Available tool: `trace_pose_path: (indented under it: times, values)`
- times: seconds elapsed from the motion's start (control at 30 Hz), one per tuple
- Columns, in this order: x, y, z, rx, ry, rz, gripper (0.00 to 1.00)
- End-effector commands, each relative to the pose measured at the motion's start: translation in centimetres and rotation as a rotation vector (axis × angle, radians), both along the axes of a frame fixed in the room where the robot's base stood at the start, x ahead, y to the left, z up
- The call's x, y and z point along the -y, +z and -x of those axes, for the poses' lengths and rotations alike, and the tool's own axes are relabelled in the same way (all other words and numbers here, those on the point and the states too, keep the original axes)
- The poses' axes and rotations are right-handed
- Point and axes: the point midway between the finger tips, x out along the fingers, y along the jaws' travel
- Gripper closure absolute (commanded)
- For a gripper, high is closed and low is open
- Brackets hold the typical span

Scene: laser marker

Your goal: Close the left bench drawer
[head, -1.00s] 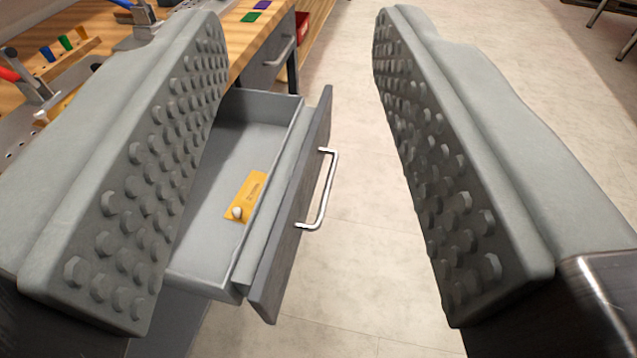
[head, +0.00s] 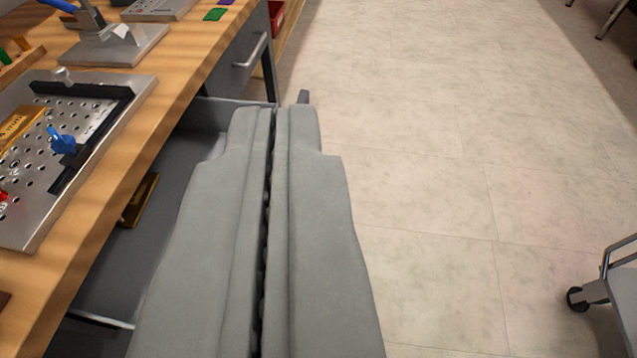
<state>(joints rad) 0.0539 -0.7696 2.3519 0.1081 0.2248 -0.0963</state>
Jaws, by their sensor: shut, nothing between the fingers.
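The open bench drawer (head: 112,268) is grey and sticks out from under the bench's wooden top at the left. A brass-coloured plate (head: 140,200) lies inside it. Only a small dark end of its front panel (head: 303,97) shows past my fingertips; the rest of the front and its handle are hidden behind my gripper. My gripper (head: 274,115) is shut and empty, its two grey fingers pressed together over the outer part of the drawer. I cannot tell whether it touches the drawer.
A second bench drawer (head: 250,55) with a silver handle is shut farther back. On the bench top (head: 110,190) stand a perforated metal plate (head: 35,205) with a blue knob and a metal fixture (head: 110,45).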

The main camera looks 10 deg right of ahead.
Motion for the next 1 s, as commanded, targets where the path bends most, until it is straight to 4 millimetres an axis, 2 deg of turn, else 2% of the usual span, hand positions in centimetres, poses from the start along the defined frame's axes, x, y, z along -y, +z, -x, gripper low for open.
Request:
trace_pose_path:
  times: [0.03, 0.1, 0.4, 1.0]
  values:
    - [0.5, -0.9, -1.5, -0.047, -0.008, -0.007, 1.00]
    - [1.0, -2.0, -3.1, -0.105, -0.012, -0.016, 1.00]
    - [3.4, -7.3, -9.7, -0.343, -0.008, -0.078, 1.00]
    - [8.7, -19.1, -20.5, -0.717, 0.101, -0.297, 1.00]
